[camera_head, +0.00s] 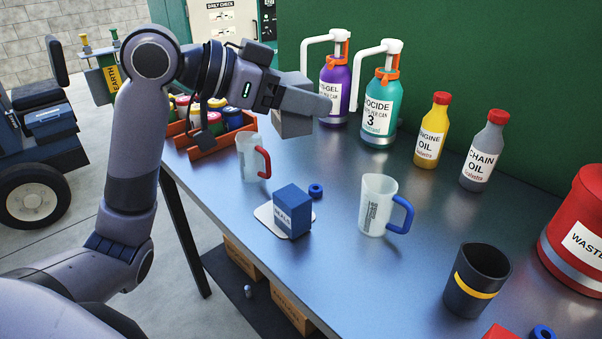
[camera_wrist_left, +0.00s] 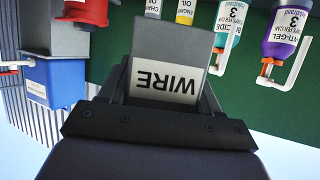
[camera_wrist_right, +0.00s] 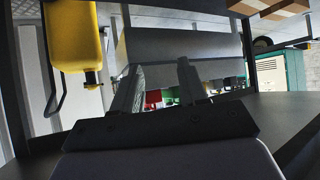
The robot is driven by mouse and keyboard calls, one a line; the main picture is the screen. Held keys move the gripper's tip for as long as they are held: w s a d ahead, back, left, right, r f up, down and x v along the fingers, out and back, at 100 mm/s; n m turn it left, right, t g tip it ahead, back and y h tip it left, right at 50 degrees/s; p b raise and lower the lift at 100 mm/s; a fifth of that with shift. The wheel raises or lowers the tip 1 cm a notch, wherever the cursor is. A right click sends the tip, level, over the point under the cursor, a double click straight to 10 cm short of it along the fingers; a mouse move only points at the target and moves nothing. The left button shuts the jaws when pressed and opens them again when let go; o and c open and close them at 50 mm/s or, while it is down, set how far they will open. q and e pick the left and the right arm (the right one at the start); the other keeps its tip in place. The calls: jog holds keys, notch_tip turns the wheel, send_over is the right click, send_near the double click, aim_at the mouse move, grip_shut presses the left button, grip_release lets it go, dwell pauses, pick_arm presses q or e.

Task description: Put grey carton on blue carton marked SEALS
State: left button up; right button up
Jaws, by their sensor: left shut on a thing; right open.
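The grey carton (camera_head: 292,122) is between the fingers of my left gripper (camera_head: 300,103), up above the bench. In the left wrist view the carton (camera_wrist_left: 170,50) shows a white label reading WIRE, upside down in the picture. The blue carton (camera_head: 295,207) stands upright on a white pad (camera_head: 268,218) on the bench, below and apart from the grey one. Its label is small and hard to read. My right gripper (camera_wrist_right: 157,82) is open and empty in the right wrist view; the head view does not show it.
Beside the blue carton are a blue ring (camera_head: 316,190), a red-handled jug (camera_head: 250,158) and a blue-handled jug (camera_head: 376,205). A dark cup (camera_head: 477,280) and red waste bin (camera_head: 580,235) stand right. Bottles and pump cans (camera_head: 380,112) line the back.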

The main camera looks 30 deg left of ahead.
pick_arm(q)
notch_tip(320, 180, down, 11)
jog(key=shift+f+b, duration=0.2)
jog(key=shift+b, duration=0.75)
jog(key=shift+f, duration=0.4)
pick_arm(e)
jog(key=shift+w+a+f, duration=0.2)
jog(key=shift+a+f, duration=0.05)
jog(key=shift+f, duration=0.3)
pick_arm(q)
jog(key=shift+f, duration=0.15)
jog(key=o, duration=1.2)
jog(key=shift+c, duration=0.2)
